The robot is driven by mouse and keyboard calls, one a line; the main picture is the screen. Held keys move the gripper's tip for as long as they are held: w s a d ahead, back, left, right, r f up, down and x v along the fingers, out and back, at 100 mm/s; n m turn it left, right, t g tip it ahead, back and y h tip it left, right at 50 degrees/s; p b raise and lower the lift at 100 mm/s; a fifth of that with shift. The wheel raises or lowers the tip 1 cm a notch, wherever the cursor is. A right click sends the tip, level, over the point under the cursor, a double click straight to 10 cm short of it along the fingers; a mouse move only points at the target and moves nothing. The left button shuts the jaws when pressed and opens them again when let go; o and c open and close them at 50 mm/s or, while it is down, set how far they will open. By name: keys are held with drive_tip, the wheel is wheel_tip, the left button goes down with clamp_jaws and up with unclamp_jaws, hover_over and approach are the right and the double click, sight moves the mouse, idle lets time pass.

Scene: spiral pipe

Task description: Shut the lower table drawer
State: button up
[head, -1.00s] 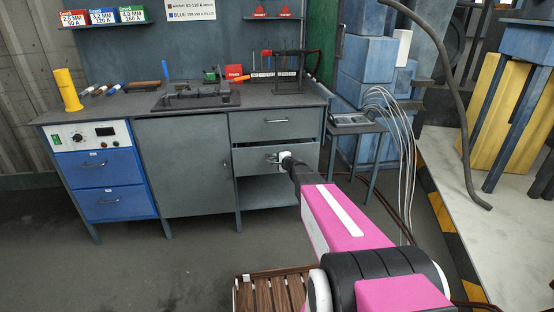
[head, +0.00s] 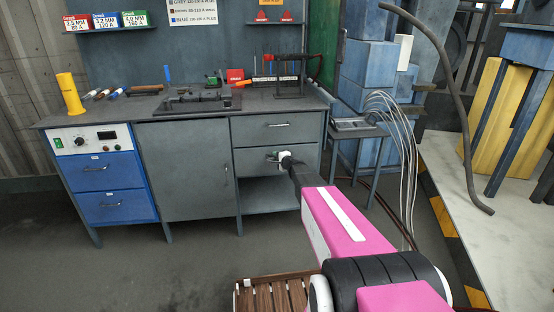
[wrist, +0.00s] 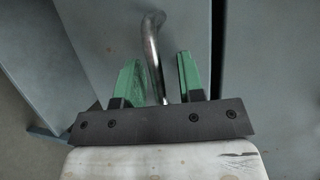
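The grey workbench has two drawers at its right side. The lower drawer (head: 300,158) sits under the upper drawer (head: 252,130), and its front looks about flush with the bench; I cannot tell whether a small gap remains. My gripper (head: 281,158) is at the lower drawer's front, by its handle (head: 270,159), and hides part of that front. In the wrist view, the curved metal handle (wrist: 151,42) runs between the two green fingers of my gripper (wrist: 158,62). The fingers stand apart, with visible space on both sides of the handle.
An open shelf (head: 268,194) lies under the lower drawer. A grey cabinet door (head: 180,170) and a blue drawer unit (head: 105,185) are to the left. A small side table (head: 358,128) with cables stands at right. A wooden slatted object (head: 270,295) lies in front.

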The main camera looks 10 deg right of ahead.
drive_tip(key=shift+s, duration=0.1)
drive_tip(key=v, duration=1)
drive_tip(key=shift+s+d, duration=0.2)
drive_tip(key=shift+s, duration=0.05)
drive_tip(key=shift+r, duration=0.1)
drive_tip(key=s+a+f+n+g+y, duration=0.25)
drive_tip(key=s+a+n+g, duration=0.6)
drive_tip(key=s, duration=0.65)
drive_tip(key=s+d+f+n+g+h, duration=0.1)
drive_tip(key=s+d+n+g+h, duration=0.1)
drive_tip(key=s, duration=0.6)
drive_tip(key=s+d+f+n+g+h, duration=0.2)
drive_tip(key=s+h, duration=0.4)
drive_tip(key=s, duration=0.3)
drive_tip(key=shift+d+n+g+h, duration=0.35)
drive_tip(key=shift+n+g, duration=0.5)
drive_tip(key=shift+g, duration=0.3)
